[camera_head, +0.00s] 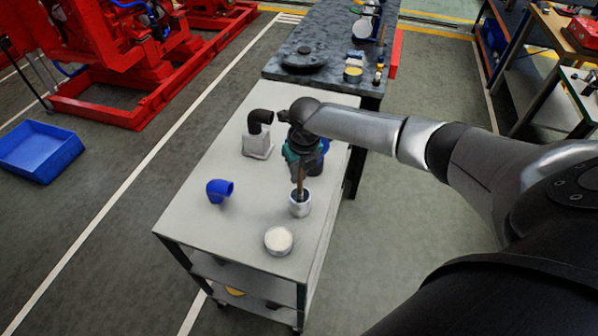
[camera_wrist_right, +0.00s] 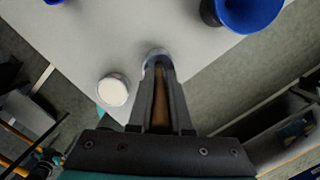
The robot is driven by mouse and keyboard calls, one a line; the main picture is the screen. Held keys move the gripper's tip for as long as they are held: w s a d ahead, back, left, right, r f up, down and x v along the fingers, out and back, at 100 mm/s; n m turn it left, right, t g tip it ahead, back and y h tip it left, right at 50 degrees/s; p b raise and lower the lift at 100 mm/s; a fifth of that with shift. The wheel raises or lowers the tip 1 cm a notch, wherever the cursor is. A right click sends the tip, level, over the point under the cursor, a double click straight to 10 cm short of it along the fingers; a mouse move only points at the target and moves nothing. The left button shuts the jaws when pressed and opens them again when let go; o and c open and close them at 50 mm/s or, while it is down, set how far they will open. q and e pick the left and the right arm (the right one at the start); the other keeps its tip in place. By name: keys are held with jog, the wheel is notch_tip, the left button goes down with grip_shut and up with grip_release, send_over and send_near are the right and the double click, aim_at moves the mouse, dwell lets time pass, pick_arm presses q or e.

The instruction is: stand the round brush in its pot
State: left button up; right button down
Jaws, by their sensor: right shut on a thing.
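My right gripper (camera_head: 300,172) is over the white-topped cart and is shut on the round brush (camera_head: 300,185), which has a brown handle. The brush hangs roughly upright. The handle (camera_wrist_right: 160,98) also shows between the fingers in the right wrist view. A small silvery pot (camera_head: 300,209) stands on the cart directly below the gripper. The brush's dark lower end overlaps the pot's mouth; I cannot tell how deep it sits. The pot (camera_wrist_right: 147,67) is mostly hidden by the fingers in the right wrist view. My left gripper is not in view.
A round tin with a white top (camera_head: 278,240) stands in front of the pot. A blue elbow (camera_head: 219,190) lies to the left. A black elbow (camera_head: 260,120) rests on a grey block behind. A blue piece (camera_head: 319,160) is partly hidden behind the gripper. The cart's front-left is clear.

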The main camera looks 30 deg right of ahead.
jog(key=shift+f, duration=0.3)
jog(key=shift+r, duration=0.1)
dwell(0.3)
jog(key=shift+c, duration=1.8)
grip_release()
notch_tip(320, 180, up, 7)
jog(key=p, duration=0.7)
jog(key=shift+s, duration=0.1)
